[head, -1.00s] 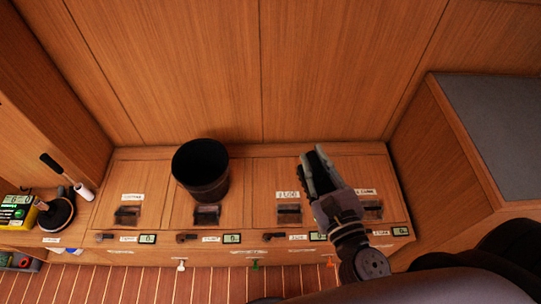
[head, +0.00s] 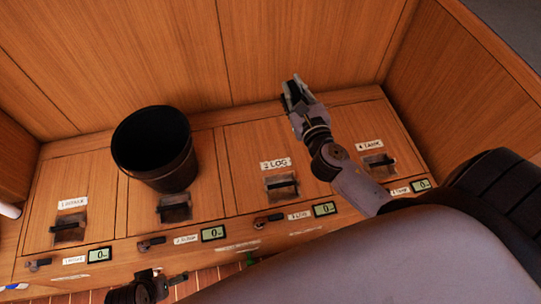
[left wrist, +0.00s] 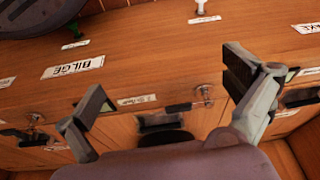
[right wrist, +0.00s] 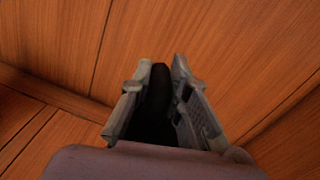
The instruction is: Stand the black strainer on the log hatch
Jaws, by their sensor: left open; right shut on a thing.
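My right gripper (head: 293,90) is shut on a black thing (right wrist: 155,95) that I take for the black strainer. Only a narrow dark rounded part of it shows between the fingers, in the right wrist view. This gripper is above the back part of the hatches, near the rear panel. The log hatch (head: 243,185), with a LOG label (head: 275,163) and a recessed dark handle, is bare. My left gripper (head: 145,288) is low at the front of the locker; in the left wrist view (left wrist: 168,90) its fingers are wide apart and empty.
A large black bucket (head: 155,150) stands on the hatch left of the log hatch. A TANK hatch (head: 350,140) lies to the right. Small displays (head: 324,209) and latches line the front edge. Wood panels rise behind and at the right.

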